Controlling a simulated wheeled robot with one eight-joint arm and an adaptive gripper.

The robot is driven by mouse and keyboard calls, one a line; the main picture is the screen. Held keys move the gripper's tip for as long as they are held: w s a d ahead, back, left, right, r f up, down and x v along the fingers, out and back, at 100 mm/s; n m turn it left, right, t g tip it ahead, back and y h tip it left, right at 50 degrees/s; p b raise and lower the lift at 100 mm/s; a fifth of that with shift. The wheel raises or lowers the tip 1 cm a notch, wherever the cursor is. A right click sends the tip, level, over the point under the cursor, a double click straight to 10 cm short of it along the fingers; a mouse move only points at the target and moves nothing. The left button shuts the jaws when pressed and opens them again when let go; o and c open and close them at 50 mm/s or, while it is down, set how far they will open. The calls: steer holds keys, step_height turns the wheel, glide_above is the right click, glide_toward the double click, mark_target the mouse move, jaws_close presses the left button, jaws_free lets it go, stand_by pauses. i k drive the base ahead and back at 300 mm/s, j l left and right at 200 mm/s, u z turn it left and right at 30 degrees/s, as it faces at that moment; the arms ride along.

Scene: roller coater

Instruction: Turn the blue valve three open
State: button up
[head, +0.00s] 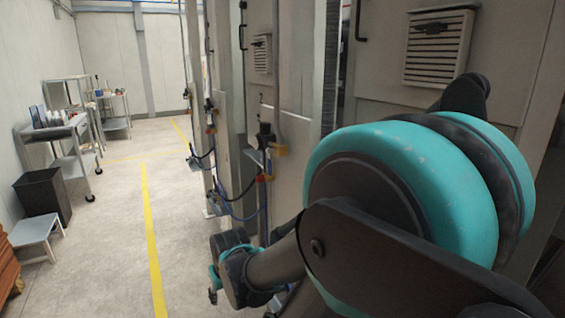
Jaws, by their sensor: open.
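A row of upright machine cabinets carries small fittings with blue hoses at several places. The nearest fitting (266,150) has a black top, a yellow part at its right and a red part below. Another fitting with a blue-grey part (196,163) sits farther back. I cannot tell which of these is blue valve three, or its position. My gripper (213,296) shows only in small part at the lower middle, at the end of my dark and teal arm. It is open, points down and is apart from the fittings. No held object shows.
My arm hides much of the right side. A clear floor aisle with a yellow line (152,225) runs along the left. A black bin (42,196), a small step stool (36,236) and metal carts (70,150) stand by the left wall. Vents (438,47) are on the cabinets.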

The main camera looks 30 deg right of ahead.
mark_target(270, 150)
steer(key=z, duration=0.75)
